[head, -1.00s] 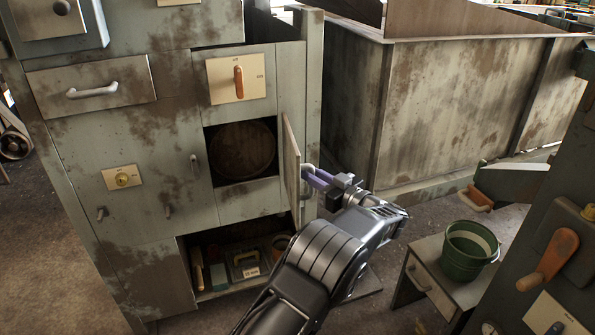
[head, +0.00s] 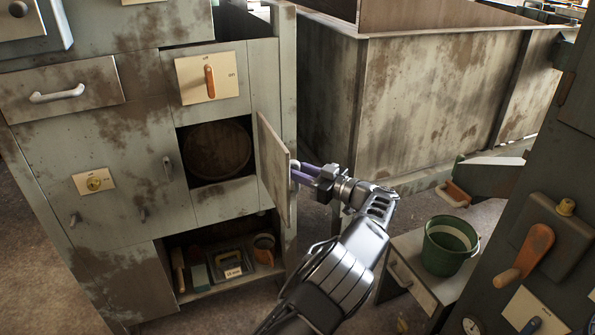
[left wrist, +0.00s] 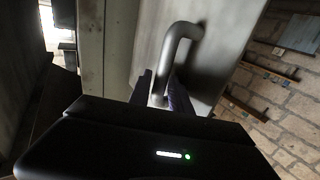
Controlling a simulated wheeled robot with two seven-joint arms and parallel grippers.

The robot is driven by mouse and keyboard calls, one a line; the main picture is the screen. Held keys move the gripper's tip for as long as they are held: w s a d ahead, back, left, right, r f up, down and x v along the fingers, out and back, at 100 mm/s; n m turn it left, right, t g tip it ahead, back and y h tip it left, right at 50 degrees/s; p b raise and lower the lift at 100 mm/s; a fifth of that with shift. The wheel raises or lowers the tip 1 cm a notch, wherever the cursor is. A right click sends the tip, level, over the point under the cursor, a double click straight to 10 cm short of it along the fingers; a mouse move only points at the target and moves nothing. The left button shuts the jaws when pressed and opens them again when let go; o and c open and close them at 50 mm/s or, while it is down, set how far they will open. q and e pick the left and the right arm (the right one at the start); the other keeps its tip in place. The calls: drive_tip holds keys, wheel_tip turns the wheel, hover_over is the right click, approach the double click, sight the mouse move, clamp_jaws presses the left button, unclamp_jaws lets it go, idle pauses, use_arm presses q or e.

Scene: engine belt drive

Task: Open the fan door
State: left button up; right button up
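The fan door (head: 273,172) is a small grey panel on the cabinet front, standing swung outward at the right side of a square opening. Its inner face shows in the head view. A round brown fan cover or disc (head: 217,150) shows inside the opening. My left gripper (head: 297,172) is at the door's outer side, with its purple fingers around the door handle. In the left wrist view the grey bent handle (left wrist: 172,45) stands off the door panel (left wrist: 218,50) and runs down between the two fingers. My right gripper is not in view.
An orange switch (head: 210,82) sits above the opening. A lower shelf (head: 222,283) holds tools and a cup. A green bucket (head: 449,247) stands on a small table (head: 408,280) right of my arm. A large rusty bin (head: 430,105) stands behind the gripper.

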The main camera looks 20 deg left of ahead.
use_arm(q)
drive_tip(key=shift+o, duration=1.2)
drive_tip(key=shift+d, duration=0.1)
drive_tip(key=shift+f, duration=0.1)
drive_tip(key=v, duration=0.8)
